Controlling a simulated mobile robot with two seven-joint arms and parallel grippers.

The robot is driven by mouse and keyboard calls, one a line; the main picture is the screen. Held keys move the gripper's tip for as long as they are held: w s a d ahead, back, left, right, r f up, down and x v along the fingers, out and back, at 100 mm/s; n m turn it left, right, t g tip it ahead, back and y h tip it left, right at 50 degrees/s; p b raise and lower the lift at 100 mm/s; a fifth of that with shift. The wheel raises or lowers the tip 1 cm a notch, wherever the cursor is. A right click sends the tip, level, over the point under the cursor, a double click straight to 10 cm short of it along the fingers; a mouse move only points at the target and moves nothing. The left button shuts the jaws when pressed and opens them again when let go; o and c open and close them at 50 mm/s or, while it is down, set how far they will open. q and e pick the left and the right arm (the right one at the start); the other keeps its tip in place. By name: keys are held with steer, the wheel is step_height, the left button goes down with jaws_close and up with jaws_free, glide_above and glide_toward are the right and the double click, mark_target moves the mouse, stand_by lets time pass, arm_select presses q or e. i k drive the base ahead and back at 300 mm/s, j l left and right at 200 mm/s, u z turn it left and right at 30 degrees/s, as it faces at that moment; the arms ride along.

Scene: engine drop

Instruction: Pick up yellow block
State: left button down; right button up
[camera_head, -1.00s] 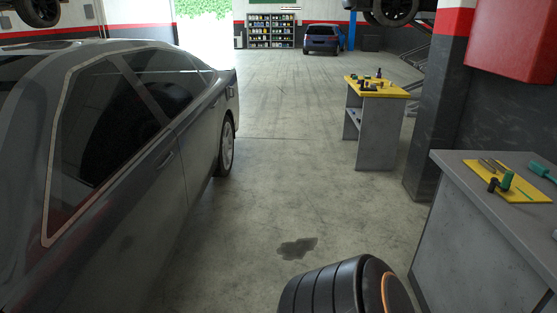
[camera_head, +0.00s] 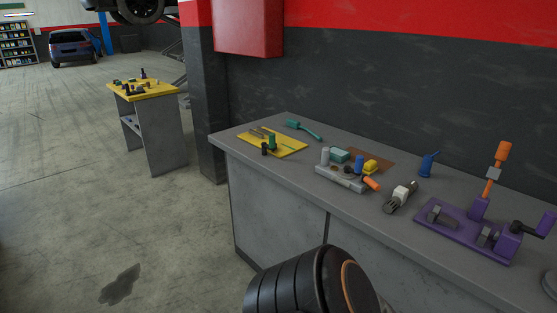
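A small yellow block (camera_head: 371,167) sits on the grey workbench (camera_head: 225,143), near its middle. It is beside a blue cylinder (camera_head: 359,163) and above an orange-ended part (camera_head: 372,184). It is small in view, so its exact shape and what it rests on are hard to tell. Neither gripper shows. A black rounded link of my own arm rises at the bottom centre, in front of the bench.
The bench also holds a yellow board (camera_head: 290,145) with tools, a teal brush (camera_head: 303,130), a grey fixture (camera_head: 340,180), a white-and-grey tool (camera_head: 401,197), a blue can (camera_head: 428,164) and a purple fixture (camera_head: 460,230). A yellow-topped table (camera_head: 155,91) stands left.

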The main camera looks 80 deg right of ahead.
mark_target(370, 168)
steer(key=z, duration=3.25)
steer(key=i+j+z, duration=0.1)
steer(key=j, duration=0.25)
steer(key=i+j, duration=0.3)
steer(key=i+j+z, duration=0.15)
steer(key=j, duration=0.3)
steer(key=i+j, duration=0.2)
steer(key=j, duration=0.2)
steer(key=i+j+z, duration=0.15)
steer(key=j, duration=0.25)
